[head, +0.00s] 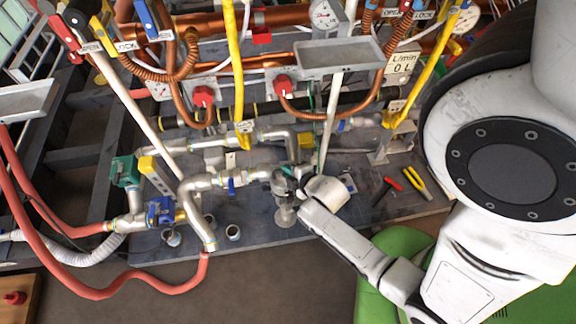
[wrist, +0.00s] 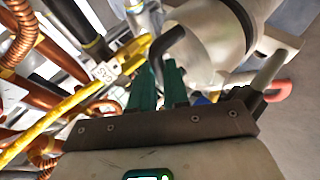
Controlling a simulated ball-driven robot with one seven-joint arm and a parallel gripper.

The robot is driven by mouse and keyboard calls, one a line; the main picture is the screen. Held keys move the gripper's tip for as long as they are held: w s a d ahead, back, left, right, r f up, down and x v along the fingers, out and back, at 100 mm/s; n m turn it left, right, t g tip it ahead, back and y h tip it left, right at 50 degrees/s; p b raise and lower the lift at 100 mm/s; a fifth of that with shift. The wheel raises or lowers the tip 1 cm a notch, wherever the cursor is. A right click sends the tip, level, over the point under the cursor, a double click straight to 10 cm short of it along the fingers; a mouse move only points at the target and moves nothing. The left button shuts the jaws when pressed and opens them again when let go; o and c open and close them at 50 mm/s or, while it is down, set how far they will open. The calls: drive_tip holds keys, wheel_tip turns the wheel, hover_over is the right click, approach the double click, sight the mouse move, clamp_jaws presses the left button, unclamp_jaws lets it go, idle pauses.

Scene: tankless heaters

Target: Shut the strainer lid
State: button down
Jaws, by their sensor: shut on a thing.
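A grey metal strainer (head: 283,190) stands on the pipe run at the front middle of the bench, with a round part low at its front. My gripper (head: 297,172) is at its upper right side, and my white wrist covers part of that area. In the wrist view, a large pale round fitting, apparently the strainer (wrist: 212,38), fills the upper right. A dark bent handle (wrist: 170,42) runs from it down to the green fingers of my gripper (wrist: 160,84). The fingers are shut on this handle, apparently the lid's. The lid's angle and seat are hidden.
Silver pipes with a blue-handled valve (head: 160,210) lie left of the strainer. Yellow and white upright pipes stand close behind. A green chair (head: 400,245) is in front at right.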

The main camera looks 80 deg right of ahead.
drive_tip(key=shift+s+a+f, duration=0.15)
drive_tip(key=shift+a+f, duration=0.15)
drive_tip(key=shift+f, duration=0.2)
drive_tip(key=c, duration=1.1)
unclamp_jaws()
drive_tip(key=shift+r, duration=0.1)
drive_tip(key=p+v, duration=0.2)
drive_tip(key=v, duration=0.8)
drive_tip(key=shift+s+r, duration=0.2)
drive_tip(key=shift+s, duration=0.05)
drive_tip(key=shift+a, duration=0.15)
